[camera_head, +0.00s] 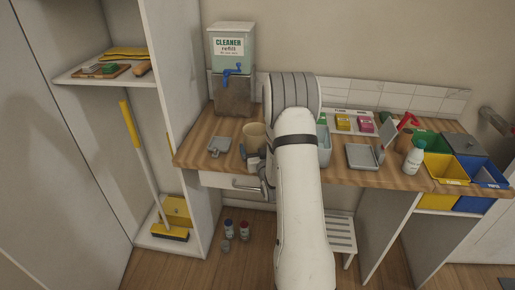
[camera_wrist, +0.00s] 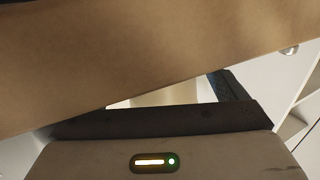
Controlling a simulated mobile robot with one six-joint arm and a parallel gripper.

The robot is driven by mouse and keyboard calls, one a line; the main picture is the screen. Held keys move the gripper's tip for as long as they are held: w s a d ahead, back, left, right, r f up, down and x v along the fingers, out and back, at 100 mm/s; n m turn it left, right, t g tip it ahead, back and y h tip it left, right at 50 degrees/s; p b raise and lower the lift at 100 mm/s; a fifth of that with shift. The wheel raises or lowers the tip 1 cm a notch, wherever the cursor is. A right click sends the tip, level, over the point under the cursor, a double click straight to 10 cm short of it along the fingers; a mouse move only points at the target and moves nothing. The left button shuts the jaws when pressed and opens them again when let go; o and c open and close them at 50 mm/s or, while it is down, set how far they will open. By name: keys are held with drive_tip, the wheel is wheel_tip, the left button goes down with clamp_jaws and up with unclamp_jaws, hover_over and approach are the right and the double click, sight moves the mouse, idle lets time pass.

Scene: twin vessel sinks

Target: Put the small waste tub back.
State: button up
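A beige tub (camera_head: 254,134), which looks like the small waste tub, is at the front of the wooden counter (camera_head: 196,142), left of my white arm. My gripper (camera_head: 250,158) is low beside it at the counter's front edge, mostly hidden by my arm. In the wrist view a dark finger (camera_wrist: 229,86) shows on the right, and a pale beige patch (camera_wrist: 165,94) lies beyond the gripper body. A brown surface (camera_wrist: 130,55) covers much of that view and hides the other finger. I cannot tell whether the fingers touch the tub.
A cleaner dispenser (camera_head: 231,65) stands behind, with a grey scoop-like item (camera_head: 219,146) in front. A scale-like grey box (camera_head: 362,156), a white bottle (camera_head: 413,160) and coloured bins (camera_head: 446,168) are to the right. A drawer handle (camera_head: 246,186) is below the counter. Small bottles (camera_head: 229,228) stand on the floor.

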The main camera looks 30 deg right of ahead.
drive_tip(key=shift+r+p, duration=0.25)
drive_tip(key=shift+p, duration=0.1)
drive_tip(key=s+a+b, duration=0.2)
drive_tip(key=s+b, duration=0.1)
drive_tip(key=s, duration=0.8)
drive_tip(key=s+a+r+n+g+y, duration=0.2)
drive_tip(key=s+a+r+g, duration=0.5)
drive_tip(key=s+a+g, duration=0.5)
drive_tip(key=s+a+r+g, duration=0.1)
drive_tip(key=s+a+r, duration=0.1)
drive_tip(key=s, duration=0.3)
drive_tip(key=s+a+r+g+y, duration=0.1)
drive_tip(key=s+a+g, duration=0.1)
drive_tip(key=s+a, duration=0.2)
drive_tip(key=s, duration=0.2)
drive_tip(key=shift+s+r, duration=0.3)
drive_tip(key=shift+r, duration=0.05)
drive_tip(key=shift+d+r+p, duration=0.1)
drive_tip(key=shift+r+p, duration=0.8)
drive_tip(key=shift+p, duration=0.15)
